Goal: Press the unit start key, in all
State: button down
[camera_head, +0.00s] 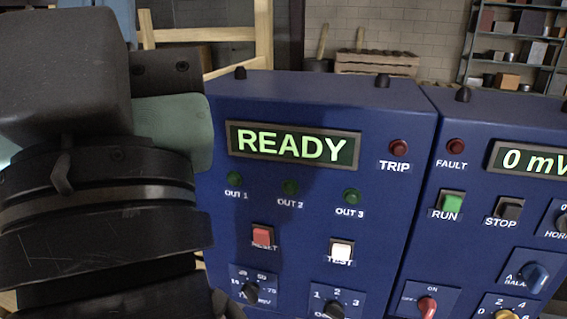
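No key in view is labelled "start". A green key (452,204) labelled RUN is on the blue unit at the right, with a dark STOP key (509,209) beside it. That unit's display (532,161) reads "0 mV" and is cut off by the picture edge. Above RUN is a dark red FAULT lamp (456,146). My arm fills the left side in dark links. Its gripper fingers cannot be made out, and nothing of mine is seen touching the keys.
The left blue unit has a READY display (292,146), a red RESET key (263,237), a white TEST key (341,250) and a TRIP lamp (399,147). My arm hides part of the left unit's edge. Shelves (512,45) stand behind.

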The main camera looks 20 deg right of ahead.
aim_at(451, 203)
jog(key=k+l+u, duration=0.2)
jog(key=l, duration=0.3)
jog(key=k+l+u, duration=0.1)
jog(key=l+u, duration=0.15)
jog(key=l, duration=0.25)
jog(key=k+l+u, duration=0.2)
jog(key=l, duration=0.3)
jog(key=k+l+u, duration=0.25)
jog(key=l, duration=0.15)
jog(key=k+l+u, duration=0.2)
jog(key=l, duration=0.2)
